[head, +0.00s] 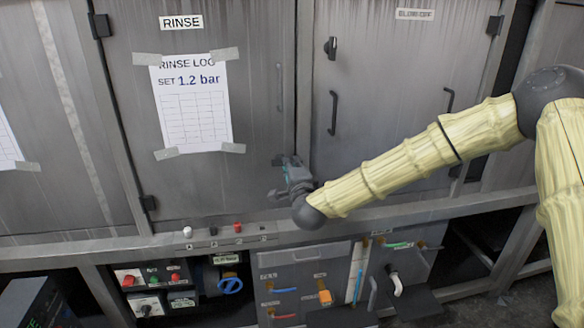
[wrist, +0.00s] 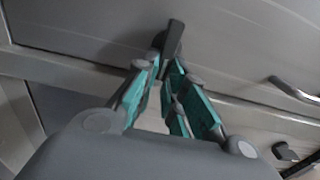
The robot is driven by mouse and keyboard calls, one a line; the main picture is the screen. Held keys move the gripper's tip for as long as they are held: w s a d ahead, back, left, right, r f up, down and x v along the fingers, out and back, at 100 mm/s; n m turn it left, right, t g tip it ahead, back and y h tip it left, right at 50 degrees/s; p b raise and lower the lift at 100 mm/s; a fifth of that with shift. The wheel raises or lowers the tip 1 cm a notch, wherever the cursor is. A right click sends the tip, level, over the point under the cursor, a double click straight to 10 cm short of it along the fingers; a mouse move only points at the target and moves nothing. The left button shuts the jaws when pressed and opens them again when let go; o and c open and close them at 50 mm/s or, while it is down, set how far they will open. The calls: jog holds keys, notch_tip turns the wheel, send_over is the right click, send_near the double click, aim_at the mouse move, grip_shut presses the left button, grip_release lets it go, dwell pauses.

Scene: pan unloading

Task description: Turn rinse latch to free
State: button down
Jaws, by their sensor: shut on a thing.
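The rinse door (head: 255,100) is a grey metal panel with a RINSE label (head: 181,22) and appears closed. My gripper (head: 283,178) is at the lower right edge of this door, at the end of my sleeved arm. In the wrist view my gripper (wrist: 166,62) has its teal-padded fingers closed around a dark latch handle (wrist: 173,38). The handle sticks out past the fingertips and looks tilted in that view. The latch base is mostly hidden by the fingers. In the head view the gripper covers the latch.
The neighbouring door (head: 385,110) has a dark latch (head: 331,47) and a handle (head: 333,113). A paper log (head: 195,105) is taped to the rinse door.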

jog(key=c, duration=1.5)
grip_release()
jog(key=shift+d, duration=0.1)
jog(key=s, duration=0.4)
jog(key=s+d, duration=0.1)
jog(key=s, duration=0.3)
jog(key=s+d, duration=0.1)
jog(key=s, duration=0.2)
jog(key=shift+s, duration=0.4)
